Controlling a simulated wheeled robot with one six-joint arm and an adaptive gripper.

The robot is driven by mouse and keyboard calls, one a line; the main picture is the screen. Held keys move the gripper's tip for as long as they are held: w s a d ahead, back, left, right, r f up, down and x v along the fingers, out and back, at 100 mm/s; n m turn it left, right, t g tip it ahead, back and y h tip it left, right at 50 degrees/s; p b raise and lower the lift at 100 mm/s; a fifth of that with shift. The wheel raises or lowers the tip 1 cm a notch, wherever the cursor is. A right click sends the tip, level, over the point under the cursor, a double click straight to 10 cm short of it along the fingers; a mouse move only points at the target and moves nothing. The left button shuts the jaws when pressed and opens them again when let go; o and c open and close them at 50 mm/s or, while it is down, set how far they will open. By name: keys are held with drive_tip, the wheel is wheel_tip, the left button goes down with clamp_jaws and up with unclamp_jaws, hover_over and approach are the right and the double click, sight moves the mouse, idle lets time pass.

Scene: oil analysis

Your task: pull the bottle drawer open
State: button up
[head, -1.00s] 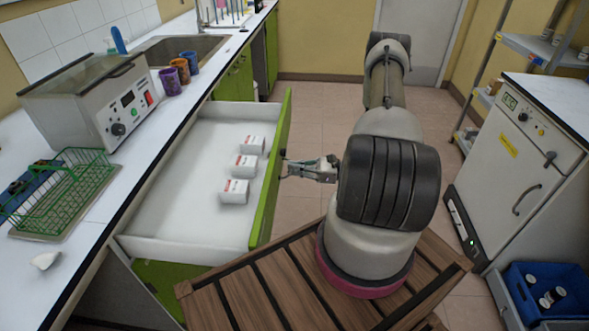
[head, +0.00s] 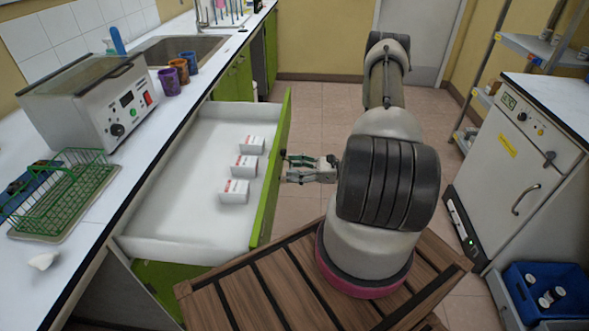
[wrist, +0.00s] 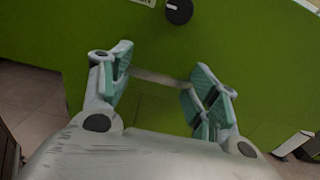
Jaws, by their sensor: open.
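The drawer (head: 185,215) stands pulled well out from under the counter. Its inside is white, and several small white boxes with red marks, such as this box (head: 234,191), stand in it. Its green front panel (head: 268,200) also fills much of the wrist view (wrist: 230,40). A dark round knob (wrist: 179,11) on the panel shows at the top of the wrist view, beyond my fingers. My gripper (head: 287,169) is open at the outer side of the panel. In the wrist view its fingers (wrist: 160,66) are spread, with no object seen between them but a pale strip.
A wooden slatted platform (head: 235,295) lies under my arm, close to the drawer's near end. A white cabinet (head: 520,150) and a blue crate (head: 565,305) stand at the right. Tiled floor (head: 310,120) is free beyond the drawer.

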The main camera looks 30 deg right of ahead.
drive_tip(key=shift+r, duration=0.1)
drive_tip(key=v, duration=1.2)
